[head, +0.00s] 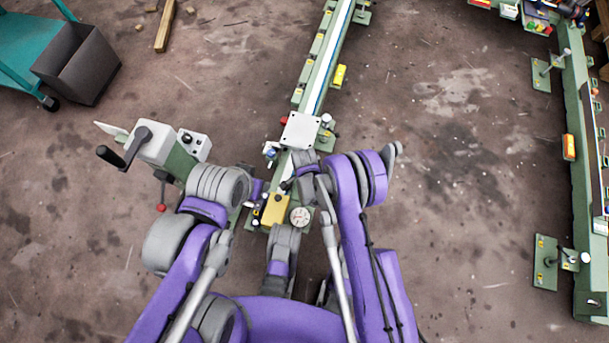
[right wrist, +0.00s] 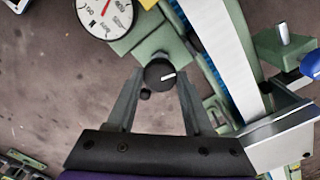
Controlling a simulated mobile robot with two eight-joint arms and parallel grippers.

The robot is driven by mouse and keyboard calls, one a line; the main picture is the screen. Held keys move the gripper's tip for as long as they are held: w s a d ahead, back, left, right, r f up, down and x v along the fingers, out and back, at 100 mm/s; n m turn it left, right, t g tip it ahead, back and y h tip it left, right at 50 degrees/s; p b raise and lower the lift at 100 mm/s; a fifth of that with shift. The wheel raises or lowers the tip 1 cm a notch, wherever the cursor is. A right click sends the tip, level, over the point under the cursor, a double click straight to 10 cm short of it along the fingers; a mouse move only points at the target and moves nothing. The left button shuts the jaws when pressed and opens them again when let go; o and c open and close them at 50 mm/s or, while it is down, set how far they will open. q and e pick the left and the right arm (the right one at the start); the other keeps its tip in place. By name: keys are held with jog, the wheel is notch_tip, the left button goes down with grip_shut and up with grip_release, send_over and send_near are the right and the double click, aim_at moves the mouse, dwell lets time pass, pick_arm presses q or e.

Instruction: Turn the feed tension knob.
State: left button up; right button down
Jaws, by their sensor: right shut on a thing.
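The knob (right wrist: 160,73) is black and round with a white pointer line, on a green block, in the right wrist view. The line points right and slightly up in that picture. My right gripper (right wrist: 160,84) has its two grey fingers on either side of the knob, closed on it. In the head view my right gripper (head: 287,184) is small, close to the machine, and the knob cannot be made out there. My left arm reaches toward the near end of the machine, but its fingers cannot be made out.
A white gauge with a red needle (right wrist: 105,14) sits beside the knob. The green rail (head: 325,55) runs away to the back. A crank unit (head: 155,143) stands left, a teal cart (head: 45,50) behind it, and another green line (head: 580,150) at right.

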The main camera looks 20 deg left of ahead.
jog(key=m, duration=0.3)
jog(key=shift+m, duration=2.1)
jog(key=shift+c, duration=1.4)
grip_release()
notch_tip(320, 180, up, 11)
jog(key=p, duration=0.3)
